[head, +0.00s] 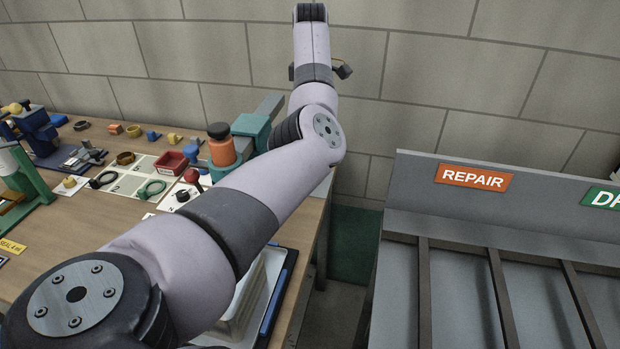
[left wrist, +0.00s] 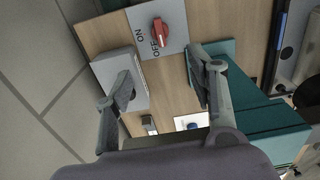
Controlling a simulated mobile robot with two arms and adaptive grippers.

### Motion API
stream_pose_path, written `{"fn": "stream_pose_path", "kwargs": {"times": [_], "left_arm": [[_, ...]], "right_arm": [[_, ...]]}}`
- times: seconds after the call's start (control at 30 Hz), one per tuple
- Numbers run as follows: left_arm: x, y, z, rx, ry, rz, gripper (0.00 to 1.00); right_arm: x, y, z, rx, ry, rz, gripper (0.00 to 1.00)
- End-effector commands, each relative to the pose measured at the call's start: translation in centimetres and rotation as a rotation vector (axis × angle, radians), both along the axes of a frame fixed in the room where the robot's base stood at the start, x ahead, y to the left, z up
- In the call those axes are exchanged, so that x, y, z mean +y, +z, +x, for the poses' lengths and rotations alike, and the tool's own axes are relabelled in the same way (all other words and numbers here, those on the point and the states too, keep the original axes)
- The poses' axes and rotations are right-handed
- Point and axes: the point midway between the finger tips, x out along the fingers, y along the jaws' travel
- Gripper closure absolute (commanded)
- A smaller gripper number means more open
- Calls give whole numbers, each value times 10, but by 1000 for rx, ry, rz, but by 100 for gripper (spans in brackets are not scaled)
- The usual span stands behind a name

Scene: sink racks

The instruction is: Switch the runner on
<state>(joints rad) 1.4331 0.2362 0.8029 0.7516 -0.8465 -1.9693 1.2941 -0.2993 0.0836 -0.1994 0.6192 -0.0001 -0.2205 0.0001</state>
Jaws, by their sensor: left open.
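In the left wrist view a red rotary knob (left wrist: 160,32) sits on a light grey panel (left wrist: 178,20) marked ON and OFF. The knob's long side runs roughly up and down in the picture, its lower end near the OFF word. My left gripper (left wrist: 162,72) is open and empty, its fingers spread below the knob and apart from it. In the head view my left arm reaches up and away over the bench, and its gripper is mostly hidden behind the arm; only small dark parts show beside it. The knob is not visible there. My right gripper is not in view.
A grey box (left wrist: 120,75) lies by the left finger and a teal body (left wrist: 225,75) by the right finger. The wooden bench (head: 110,222) holds an orange jar (head: 222,150), a red tray (head: 171,163) and small parts. A grey rack marked REPAIR (head: 473,178) stands right.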

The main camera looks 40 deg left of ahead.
Motion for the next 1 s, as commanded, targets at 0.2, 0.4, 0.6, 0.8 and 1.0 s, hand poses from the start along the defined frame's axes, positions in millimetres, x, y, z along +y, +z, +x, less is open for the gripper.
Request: {"fn": "stream_pose_path", "kwargs": {"times": [0.2, 0.4, 0.6, 0.8, 1.0], "left_arm": [[0, -21, 0, 3, -1, -1, 48], [-1, -62, -1, 4, -1, -2, 48], [-1, -106, -1, 3, -1, -3, 48], [-1, -145, -1, 3, 0, -3, 48], [0, -169, -1, 1, 0, -2, 48]], "right_arm": [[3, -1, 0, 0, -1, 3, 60], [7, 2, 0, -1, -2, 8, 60], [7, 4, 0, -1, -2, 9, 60], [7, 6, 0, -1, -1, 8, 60], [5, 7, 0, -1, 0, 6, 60]]}}
